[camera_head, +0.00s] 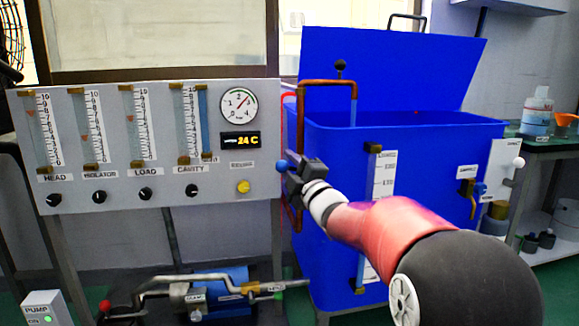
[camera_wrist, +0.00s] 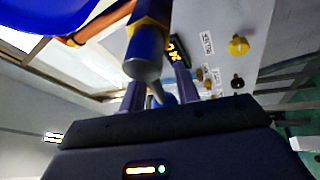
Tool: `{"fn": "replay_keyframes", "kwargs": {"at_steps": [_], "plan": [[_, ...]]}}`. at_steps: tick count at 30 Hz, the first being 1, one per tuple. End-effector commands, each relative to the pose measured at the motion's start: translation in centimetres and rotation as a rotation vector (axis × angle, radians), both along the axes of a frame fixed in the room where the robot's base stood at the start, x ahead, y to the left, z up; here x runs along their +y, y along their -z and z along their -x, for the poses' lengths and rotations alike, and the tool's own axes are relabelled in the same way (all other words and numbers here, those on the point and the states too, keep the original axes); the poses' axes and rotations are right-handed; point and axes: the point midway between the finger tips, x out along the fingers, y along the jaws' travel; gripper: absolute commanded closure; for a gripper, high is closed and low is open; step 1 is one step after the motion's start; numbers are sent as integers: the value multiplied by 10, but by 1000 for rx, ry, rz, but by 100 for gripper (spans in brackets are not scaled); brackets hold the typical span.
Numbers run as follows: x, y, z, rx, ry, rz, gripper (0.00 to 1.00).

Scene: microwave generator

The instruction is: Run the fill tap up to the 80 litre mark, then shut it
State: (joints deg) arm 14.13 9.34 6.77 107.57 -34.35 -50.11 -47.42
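The blue tank (camera_head: 415,150) stands at the centre right with its lid (camera_head: 395,65) raised. A copper fill pipe (camera_head: 328,82) bends over its left rim. The fill tap's blue-knobbed handle (camera_head: 281,166) shows left of the pipe. My gripper (camera_head: 288,168) is at this handle. In the wrist view, my gripper (camera_wrist: 158,92) has its fingers apart, with the thin lever (camera_wrist: 156,94) and blue knob (camera_wrist: 169,99) between them; I cannot tell whether they touch. A sight gauge (camera_head: 375,170) with a scale runs down the tank front.
A grey panel (camera_head: 95,190) with flow tubes, black knobs and a round gauge (camera_head: 239,105) stands left. The pump (camera_head: 235,284) and pump box (camera_head: 45,308) are low left. A brass valve (camera_head: 466,188) is on the tank's right; a bench (camera_head: 550,145) with bottles stands beyond.

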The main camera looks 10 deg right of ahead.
Motion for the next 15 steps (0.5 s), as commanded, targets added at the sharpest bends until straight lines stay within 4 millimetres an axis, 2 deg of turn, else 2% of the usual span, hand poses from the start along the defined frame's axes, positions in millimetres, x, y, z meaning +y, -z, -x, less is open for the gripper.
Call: {"fn": "replay_keyframes", "kwargs": {"at_steps": [5,15], "plan": [[-2,1,5,-1,0,1,68],[-19,17,54,0,2,1,68]]}}
